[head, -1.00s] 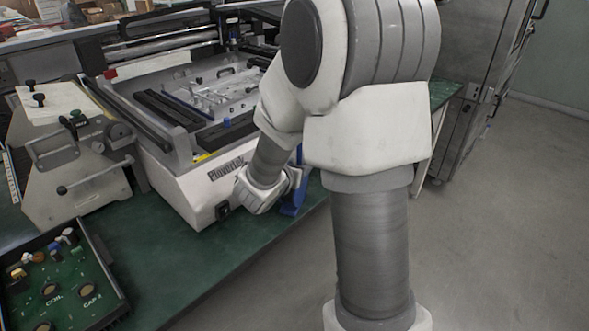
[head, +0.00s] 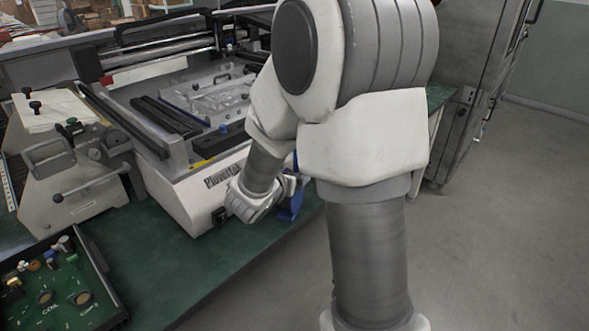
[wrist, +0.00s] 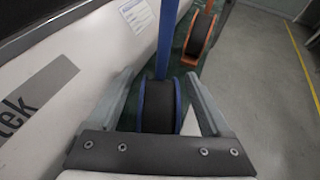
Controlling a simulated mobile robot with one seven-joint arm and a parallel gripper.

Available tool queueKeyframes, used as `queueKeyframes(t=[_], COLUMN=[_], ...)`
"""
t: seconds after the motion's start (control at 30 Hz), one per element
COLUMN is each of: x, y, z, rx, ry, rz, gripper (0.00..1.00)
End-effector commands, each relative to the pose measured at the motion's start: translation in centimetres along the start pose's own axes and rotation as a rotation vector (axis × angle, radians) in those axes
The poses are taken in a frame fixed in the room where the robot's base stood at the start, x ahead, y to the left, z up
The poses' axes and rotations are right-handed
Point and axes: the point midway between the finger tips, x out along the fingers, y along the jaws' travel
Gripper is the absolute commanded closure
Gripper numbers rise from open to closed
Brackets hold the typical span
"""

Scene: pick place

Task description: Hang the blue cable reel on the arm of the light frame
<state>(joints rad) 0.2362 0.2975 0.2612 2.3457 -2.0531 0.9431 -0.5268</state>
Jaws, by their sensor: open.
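The blue cable reel (wrist: 159,105), with blue rims and a dark wound middle, stands between the fingers of my gripper (wrist: 159,76) in the wrist view. A tall blue strip (wrist: 167,40) rises from it. My fingers are open, one on each side of the reel; I cannot tell whether either touches it. In the head view a blue part of the reel (head: 291,205) shows beside my gripper (head: 287,190), close to the front of the white machine; the rest is hidden by my arm. I cannot make out the light frame or its arm in either view.
The white machine (head: 190,195) stands close on the left of my gripper. An orange reel (wrist: 198,35) stands farther off in the wrist view. A circuit board tray (head: 95,300) lies on the green table (head: 165,265). Open floor (head: 500,220) lies to the right.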

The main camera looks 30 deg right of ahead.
Motion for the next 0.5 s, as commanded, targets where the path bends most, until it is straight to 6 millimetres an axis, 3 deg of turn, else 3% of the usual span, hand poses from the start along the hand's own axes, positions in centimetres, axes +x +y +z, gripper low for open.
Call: queueKeyframes(t=[0.3,0.5], x=[-7.2,-9.9], y=[0.1,0.0], z=[0.3,0.1], rx=[-0.002,-0.002], ry=[-0.002,-0.001], rz=[0.005,0.002], gripper=[0.18,0.18])
